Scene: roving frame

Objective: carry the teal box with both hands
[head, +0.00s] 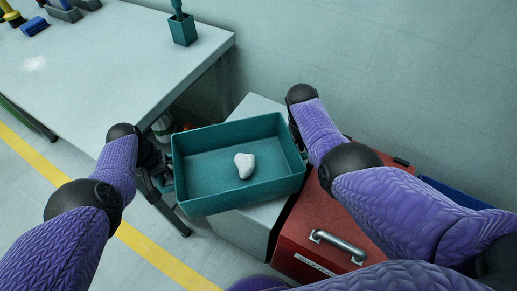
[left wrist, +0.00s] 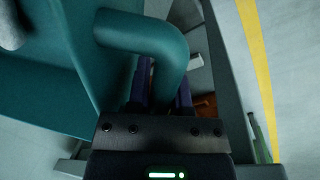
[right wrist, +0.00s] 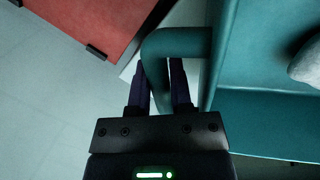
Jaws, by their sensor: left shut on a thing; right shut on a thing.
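The teal box (head: 215,150) is an open tray in the middle of the head view, held up in front of me and slightly tilted in the picture. A pale stone-like lump (head: 244,165) lies inside it. My left gripper (head: 168,178) is at its left side, shut on a teal handle (left wrist: 165,45) in the left wrist view. My right gripper (right wrist: 165,75) is shut on the other teal handle (right wrist: 178,42) in the right wrist view. In the head view the right gripper is mostly hidden behind my arm and the box wall.
A grey table (head: 110,60) stands at the upper left, with a teal holder (head: 183,30) and brushes (head: 34,26) on it. Below the box are a grey block (head: 240,225) and a red case (head: 330,225) with a metal handle. A yellow line (head: 150,245) crosses the floor.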

